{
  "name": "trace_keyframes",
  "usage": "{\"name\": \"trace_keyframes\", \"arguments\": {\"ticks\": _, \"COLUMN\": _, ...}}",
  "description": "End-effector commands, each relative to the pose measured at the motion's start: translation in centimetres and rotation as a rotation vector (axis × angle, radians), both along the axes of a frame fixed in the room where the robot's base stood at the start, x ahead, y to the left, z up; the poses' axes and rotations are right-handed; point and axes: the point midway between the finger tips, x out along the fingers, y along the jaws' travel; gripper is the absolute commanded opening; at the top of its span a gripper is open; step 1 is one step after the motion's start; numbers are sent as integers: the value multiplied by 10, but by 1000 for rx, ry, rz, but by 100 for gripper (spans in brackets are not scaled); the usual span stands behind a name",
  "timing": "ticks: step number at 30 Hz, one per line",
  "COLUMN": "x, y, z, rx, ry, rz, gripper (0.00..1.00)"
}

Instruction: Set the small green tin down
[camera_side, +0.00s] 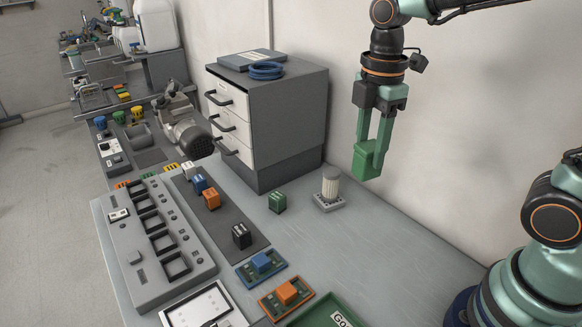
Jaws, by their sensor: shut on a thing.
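My gripper (371,143) is at the upper right, high above the bench, with its fingers pointing down. It is shut on a small green tin (367,163), a boxy green block at the fingertips. The held tin is clear of the bench, to the right of and above a pale ribbed cylinder on a grey base. Another small green block (277,203) stands on the bench, left of that cylinder. The fingers are also green, so the exact contact edge is hard to see.
The ribbed cylinder (331,186) stands beside the drawer cabinet (290,120). A dark mat (222,222) holds several coloured blocks, next to a grey slotted panel (150,255). Blue and orange trays and a green tray (318,315) are in front. The bench right of the cylinder is clear.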

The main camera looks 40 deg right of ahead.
Motion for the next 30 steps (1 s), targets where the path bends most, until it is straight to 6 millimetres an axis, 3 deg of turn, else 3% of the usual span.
{"name": "trace_keyframes", "arguments": {"ticks": 7, "x": 0, "y": 0, "z": -13, "rx": 0, "ry": 4, "rz": -2, "gripper": 0}}
{"name": "trace_keyframes", "arguments": {"ticks": 21, "x": -2, "y": 0, "z": -123, "rx": -1, "ry": 8, "rz": -3, "gripper": 0}}
{"name": "trace_keyframes", "arguments": {"ticks": 25, "x": -1, "y": 0, "z": -144, "rx": -1, "ry": 5, "rz": -3, "gripper": 0}}
{"name": "trace_keyframes", "arguments": {"ticks": 30, "x": 0, "y": 0, "z": -155, "rx": -1, "ry": 2, "rz": -3, "gripper": 0}}
